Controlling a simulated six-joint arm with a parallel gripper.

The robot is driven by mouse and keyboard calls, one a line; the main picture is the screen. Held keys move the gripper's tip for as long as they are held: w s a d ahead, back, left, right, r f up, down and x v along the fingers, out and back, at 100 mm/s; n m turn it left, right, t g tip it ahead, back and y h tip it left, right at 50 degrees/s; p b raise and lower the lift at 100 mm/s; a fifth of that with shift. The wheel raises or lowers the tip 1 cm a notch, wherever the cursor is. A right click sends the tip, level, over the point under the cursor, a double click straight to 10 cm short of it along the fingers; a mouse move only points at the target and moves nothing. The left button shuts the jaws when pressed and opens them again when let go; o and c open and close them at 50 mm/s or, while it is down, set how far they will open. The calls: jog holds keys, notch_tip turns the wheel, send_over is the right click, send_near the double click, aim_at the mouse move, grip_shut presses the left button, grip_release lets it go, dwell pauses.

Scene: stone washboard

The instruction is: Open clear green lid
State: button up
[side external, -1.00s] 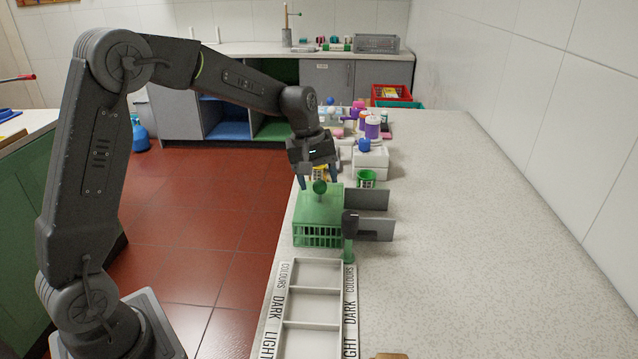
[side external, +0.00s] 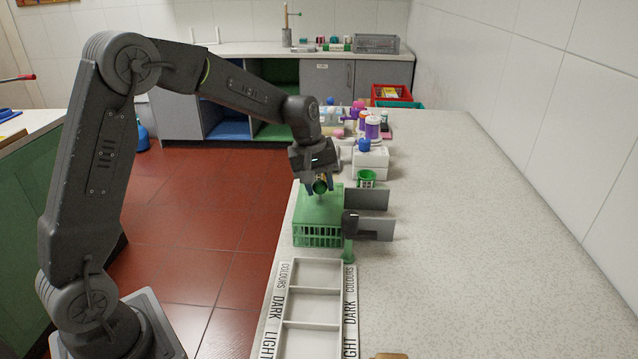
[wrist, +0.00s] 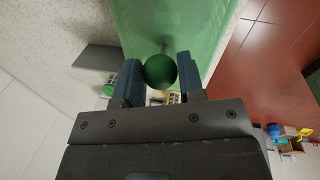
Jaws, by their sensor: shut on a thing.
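The clear green lid (side external: 316,208) lies on top of a green slatted basket (side external: 318,237) near the counter's left edge, and it looks level. A dark green ball knob (side external: 320,187) stands up from the lid. My gripper (side external: 320,186) is over the lid, with its blue fingers on both sides of the knob. In the wrist view my gripper (wrist: 160,74) is shut on the round knob (wrist: 160,71), and the green lid (wrist: 175,28) spreads out beyond it.
A white tray (side external: 312,268) with compartments marked COLOURS, DARK and LIGHT lies in front of the basket. Grey plates (side external: 375,229) stand at the basket's right. The counter's right side is clear.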

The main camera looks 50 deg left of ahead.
grip_shut()
jog(key=w+d, duration=0.7)
jog(key=shift+w+d, duration=0.35)
jog(key=shift+w, duration=0.05)
jog(key=o, duration=0.9)
grip_release()
notch_tip(320, 180, up, 14)
jog(key=s+a, duration=0.1)
jog(key=s, duration=0.1)
jog(key=shift+s+a+f, duration=0.2)
jog(key=shift+a, duration=0.05)
